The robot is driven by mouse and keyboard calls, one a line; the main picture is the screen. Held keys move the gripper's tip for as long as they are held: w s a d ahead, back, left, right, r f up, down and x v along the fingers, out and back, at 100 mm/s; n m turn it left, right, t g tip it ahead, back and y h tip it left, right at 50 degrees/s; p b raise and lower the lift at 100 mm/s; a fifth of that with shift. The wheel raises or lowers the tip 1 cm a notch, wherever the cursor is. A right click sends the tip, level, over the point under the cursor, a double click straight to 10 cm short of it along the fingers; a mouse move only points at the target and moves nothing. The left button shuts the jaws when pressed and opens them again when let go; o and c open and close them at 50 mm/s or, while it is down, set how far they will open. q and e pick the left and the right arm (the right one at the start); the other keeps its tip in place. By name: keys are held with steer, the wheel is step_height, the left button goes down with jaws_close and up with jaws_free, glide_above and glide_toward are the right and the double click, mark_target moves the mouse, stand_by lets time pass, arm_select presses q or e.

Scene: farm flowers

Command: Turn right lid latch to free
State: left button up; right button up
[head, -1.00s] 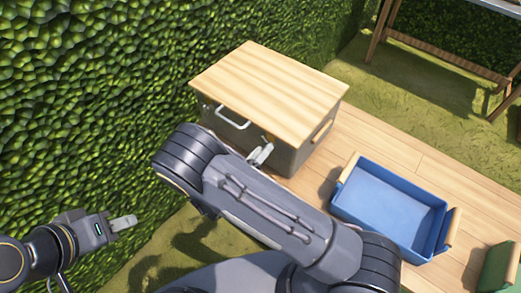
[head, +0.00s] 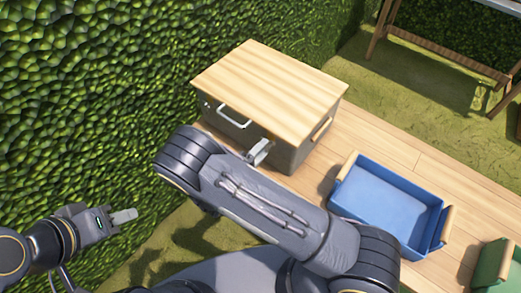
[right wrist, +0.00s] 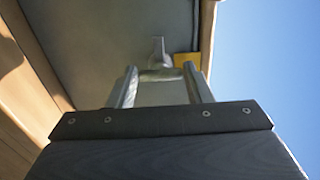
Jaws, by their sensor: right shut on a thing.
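A grey box with a pale wooden lid (head: 270,88) stands on the plank deck, and the lid lies closed on it. A light metal handle (head: 234,117) is on its front face. My right gripper (head: 259,152) is at the front face near its right corner. In the right wrist view its fingers are shut on the right lid latch (right wrist: 160,75), a small metal piece against the grey face. In the head view the latch is mostly hidden by the gripper. My left gripper (head: 124,215) is empty, away from the box at lower left; its finger gap is unclear.
A blue crate (head: 392,204) with wooden handles stands on the deck (head: 365,130) right of the box. A green crate (head: 492,265) is at lower right. A hedge (head: 90,100) rises behind and left of the box. A wooden table (head: 440,50) stands at the back right.

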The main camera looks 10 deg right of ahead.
steer(key=shift+s+f, duration=0.1)
stand_by(0.4)
steer(key=o, duration=1)
steer(key=shift+a, duration=0.1)
steer(key=b+v, duration=0.1)
steer(key=v, duration=0.6)
steer(key=shift+s+a, duration=0.2)
steer(key=shift+a, duration=0.05)
